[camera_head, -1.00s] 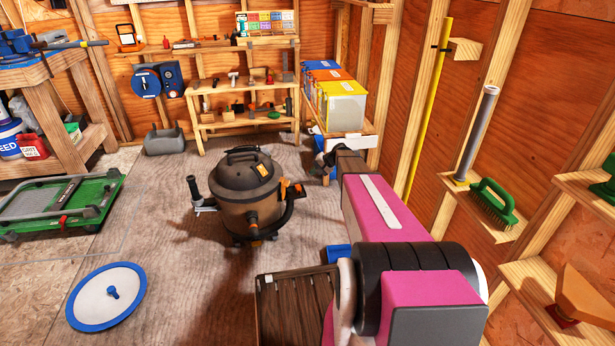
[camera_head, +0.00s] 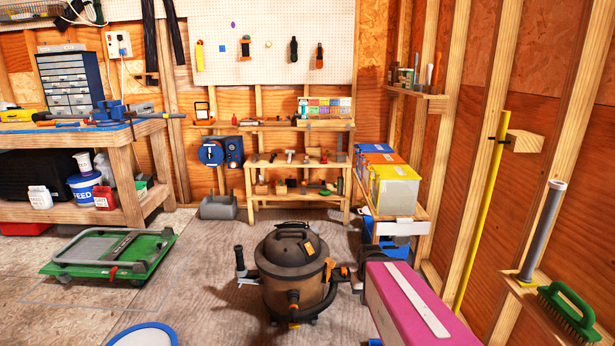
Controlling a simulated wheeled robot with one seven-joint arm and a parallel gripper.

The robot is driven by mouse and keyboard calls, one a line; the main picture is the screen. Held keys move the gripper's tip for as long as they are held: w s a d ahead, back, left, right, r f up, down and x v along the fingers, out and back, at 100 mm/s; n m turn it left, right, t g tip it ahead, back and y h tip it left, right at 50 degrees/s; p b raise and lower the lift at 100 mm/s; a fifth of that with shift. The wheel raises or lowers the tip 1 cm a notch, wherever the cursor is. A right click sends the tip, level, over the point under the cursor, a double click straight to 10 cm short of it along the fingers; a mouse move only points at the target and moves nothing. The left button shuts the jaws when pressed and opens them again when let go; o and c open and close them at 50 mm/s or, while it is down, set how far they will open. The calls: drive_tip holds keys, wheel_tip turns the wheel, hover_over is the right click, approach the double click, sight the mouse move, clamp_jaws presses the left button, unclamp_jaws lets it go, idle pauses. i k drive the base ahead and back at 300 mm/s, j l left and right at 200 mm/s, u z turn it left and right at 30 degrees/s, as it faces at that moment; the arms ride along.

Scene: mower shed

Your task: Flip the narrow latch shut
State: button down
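I cannot make out a narrow latch in this view. My pink arm (camera_head: 415,310) reaches in from the bottom right towards that end. Its far end is dark and small beside the unit, and my gripper's fingers cannot be made out there.
A brown shop vacuum (camera_head: 292,270) stands on the floor left of my arm. A green flat cart (camera_head: 110,255) lies at the left near a workbench (camera_head: 125,170). A wooden shelf (camera_head: 520,290) with a green brush (camera_head: 570,310) juts out at right. Floor between cart and vacuum is clear.

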sight(240, 282)
drive_tip(key=j, duration=1.35)
drive_tip(key=j+u, duration=0.05)
